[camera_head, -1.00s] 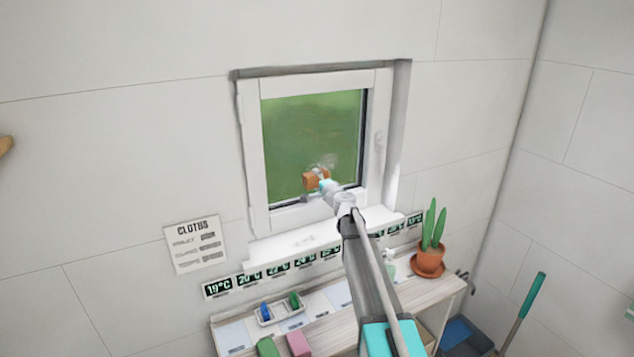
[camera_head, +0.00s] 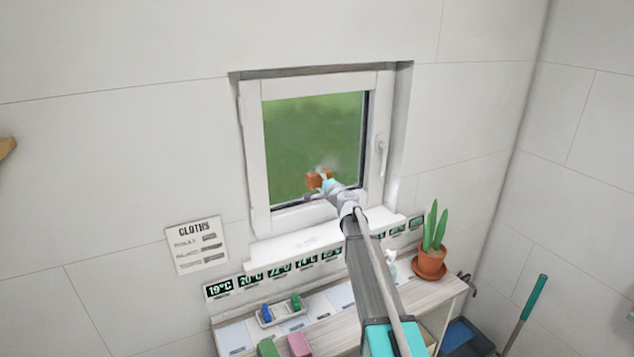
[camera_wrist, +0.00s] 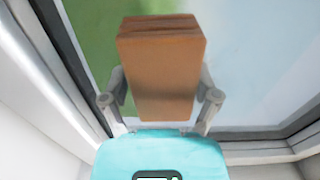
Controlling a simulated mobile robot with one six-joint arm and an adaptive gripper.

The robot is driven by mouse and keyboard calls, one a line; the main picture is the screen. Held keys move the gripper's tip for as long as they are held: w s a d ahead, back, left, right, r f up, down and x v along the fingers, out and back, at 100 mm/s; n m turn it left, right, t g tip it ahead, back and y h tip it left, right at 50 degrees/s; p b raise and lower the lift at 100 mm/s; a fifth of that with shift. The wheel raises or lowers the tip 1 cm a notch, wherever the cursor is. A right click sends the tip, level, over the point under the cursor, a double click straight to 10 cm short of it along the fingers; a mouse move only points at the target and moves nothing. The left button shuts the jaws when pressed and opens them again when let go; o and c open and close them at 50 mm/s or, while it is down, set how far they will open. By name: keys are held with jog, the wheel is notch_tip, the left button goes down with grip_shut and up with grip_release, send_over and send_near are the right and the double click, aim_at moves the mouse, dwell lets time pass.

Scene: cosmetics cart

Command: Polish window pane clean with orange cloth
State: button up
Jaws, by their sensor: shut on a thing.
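The window pane (camera_head: 315,140) shows green and sits in a white frame. A whitish smudge shows on it just above the cloth in the head view. The orange cloth (camera_head: 318,179), a folded block, is at the lower middle of the pane. My gripper (camera_head: 328,186) is shut on it. In the wrist view the cloth (camera_wrist: 160,75) stands between the two fingers of my gripper (camera_wrist: 160,98), in front of the pane (camera_wrist: 255,60). I cannot tell whether the cloth touches the glass.
A white sill (camera_head: 290,245) runs below the window. The shelf (camera_head: 325,321) holds a tray (camera_head: 281,312) with blue and green items, a green block (camera_head: 268,347), a pink block (camera_head: 300,345) and a potted cactus (camera_head: 431,258). A cloths sign (camera_head: 197,245) hangs at left. The window handle (camera_head: 381,155) is at right.

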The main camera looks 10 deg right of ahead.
aim_at(340, 171)
jog(key=shift+w+d, duration=0.2)
jog(key=shift+d, duration=0.45)
jog(key=shift+w+d, duration=0.15)
jog(key=shift+d, duration=0.45)
jog(key=shift+d, duration=0.1)
jog(key=shift+w+d, duration=0.3)
jog(key=shift+d, duration=0.4)
jog(key=shift+w+d, duration=0.3)
jog(key=shift+d, duration=0.35)
jog(key=shift+w+d, duration=0.1)
jog(key=shift+d, duration=0.15)
jog(key=shift+d, duration=0.1)
jog(key=shift+w+d, duration=0.3)
jog(key=shift+d, duration=0.55)
jog(key=shift+w+d, duration=0.25)
jog(key=shift+d, duration=0.6)
jog(key=shift+r, duration=0.1)
